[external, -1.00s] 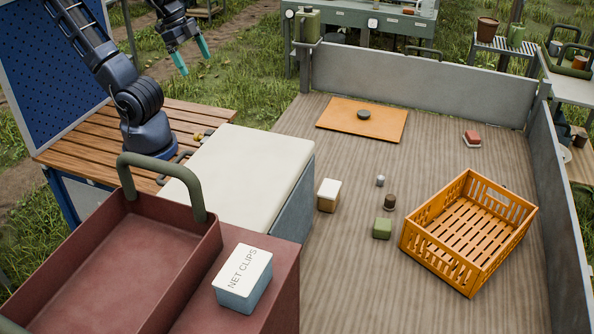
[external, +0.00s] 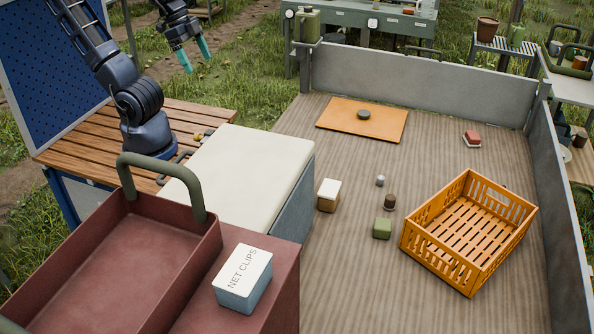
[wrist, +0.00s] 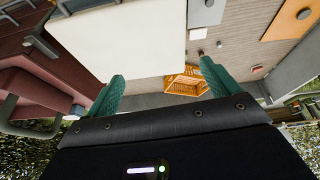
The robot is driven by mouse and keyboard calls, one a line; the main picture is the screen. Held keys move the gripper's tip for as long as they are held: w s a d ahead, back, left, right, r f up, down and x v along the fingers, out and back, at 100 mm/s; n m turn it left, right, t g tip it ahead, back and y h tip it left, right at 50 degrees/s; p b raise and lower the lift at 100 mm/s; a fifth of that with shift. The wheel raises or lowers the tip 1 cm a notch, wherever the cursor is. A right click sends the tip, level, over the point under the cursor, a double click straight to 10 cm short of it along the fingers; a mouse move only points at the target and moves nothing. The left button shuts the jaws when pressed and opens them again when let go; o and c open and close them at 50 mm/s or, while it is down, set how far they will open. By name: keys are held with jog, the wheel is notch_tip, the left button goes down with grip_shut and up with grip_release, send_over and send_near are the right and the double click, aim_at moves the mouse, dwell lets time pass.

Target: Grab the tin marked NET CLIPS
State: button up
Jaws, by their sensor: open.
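The tin marked NET CLIPS (external: 242,278) is a blue-grey box with a white lid that bears the lettering. It sits upright on the red surface at the bottom of the external view, just right of the red tray. My gripper (external: 197,57) hangs high at the top left, far from the tin, with its teal fingers spread and nothing between them. In the wrist view my gripper (wrist: 160,90) also shows its two green fingers wide apart.
A red tray (external: 213,247) with a green arched handle (external: 160,170) stands left of the tin. A cream-topped box (external: 235,165) lies between my arm and the tin. An orange crate (external: 507,262) and several small boxes and cylinders stand on the ribbed floor at right.

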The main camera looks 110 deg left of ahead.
jog(key=w+d+r+n+g+h, duration=0.1)
jog(key=w+d+r+n, duration=0.2)
jog(key=w, duration=0.4)
jog(key=w+d+r+n, duration=0.1)
jog(key=w+d+r, duration=0.2)
jog(key=w+d, duration=0.3)
jog(key=n+g+h, duration=0.3)
jog(key=n+g, duration=0.1)
jog(key=n, duration=0.9)
send_over(244, 267)
jog(key=a, duration=0.3)
jog(key=f, duration=0.9)
jog(key=shift+a+f, duration=0.2)
jog(key=shift+f, duration=0.1)
jog(key=shift+d+f, duration=0.3)
jog(key=shift+f, duration=0.1)
jog(key=shift+x, duration=5.05)
jog(key=shift+w+d+f, duration=0.1)
jog(key=shift+f, duration=0.15)
